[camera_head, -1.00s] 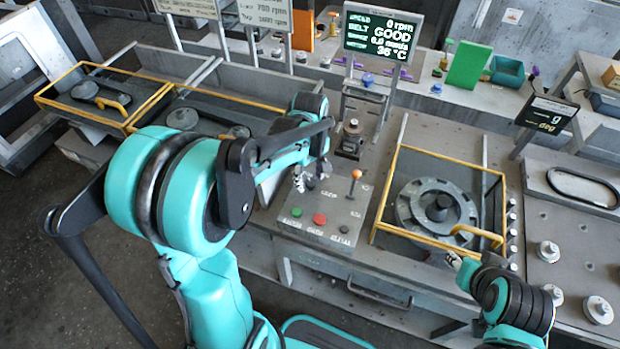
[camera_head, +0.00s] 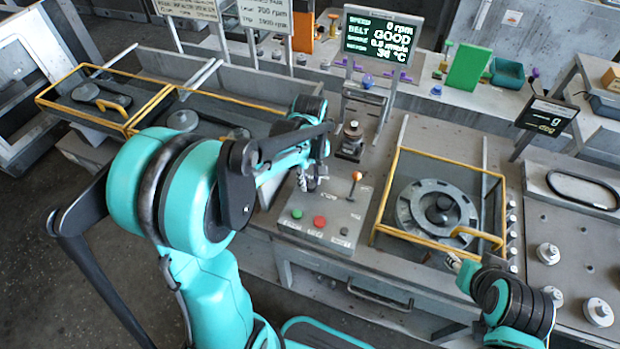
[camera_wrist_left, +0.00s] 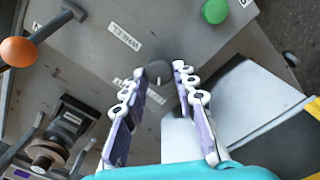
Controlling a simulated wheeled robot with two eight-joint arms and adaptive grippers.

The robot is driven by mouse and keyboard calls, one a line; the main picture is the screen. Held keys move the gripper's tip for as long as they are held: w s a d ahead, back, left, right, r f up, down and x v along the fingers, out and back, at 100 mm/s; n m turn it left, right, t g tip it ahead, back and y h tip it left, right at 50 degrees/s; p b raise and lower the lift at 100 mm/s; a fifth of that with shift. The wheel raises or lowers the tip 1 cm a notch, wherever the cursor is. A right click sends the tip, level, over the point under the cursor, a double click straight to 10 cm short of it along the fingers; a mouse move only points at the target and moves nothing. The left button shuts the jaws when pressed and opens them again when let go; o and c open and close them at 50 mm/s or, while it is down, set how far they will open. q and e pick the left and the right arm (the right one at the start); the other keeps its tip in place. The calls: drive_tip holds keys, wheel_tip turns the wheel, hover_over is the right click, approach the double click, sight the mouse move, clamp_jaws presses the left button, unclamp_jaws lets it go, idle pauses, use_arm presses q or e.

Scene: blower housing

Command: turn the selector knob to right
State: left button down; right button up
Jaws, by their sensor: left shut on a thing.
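The selector knob (camera_wrist_left: 158,73) is a small dark grey round knob with a pale mark, on the grey control panel (camera_wrist_left: 95,60). In the left wrist view it sits between the fingertips of my left gripper (camera_wrist_left: 168,76), which is shut on it. The fingers partly cover the knob and a label beside it. In the head view my left gripper (camera_head: 308,180) is low over the panel's back left part, and the knob is mostly hidden there. My right gripper (camera_head: 455,262) shows small by the yellow-framed housing; its jaws are too small to read.
On the panel are a green button (camera_head: 297,213), a red button (camera_head: 319,221) and an orange-tipped lever (camera_head: 356,176). A yellow guard frame (camera_head: 376,222) surrounds a round housing (camera_head: 412,205) to the right. A display screen (camera_head: 383,36) stands behind.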

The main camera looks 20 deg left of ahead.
sight(311, 183)
use_arm(q)
drive_tip(key=m, duration=1)
drive_tip(key=shift+d+p, duration=0.15)
drive_tip(key=shift+p, duration=0.2)
drive_tip(key=shift+m, duration=0.3)
drive_tip(key=c, duration=1.2)
unclamp_jaws()
wheel_tip(311, 183, up, 12)
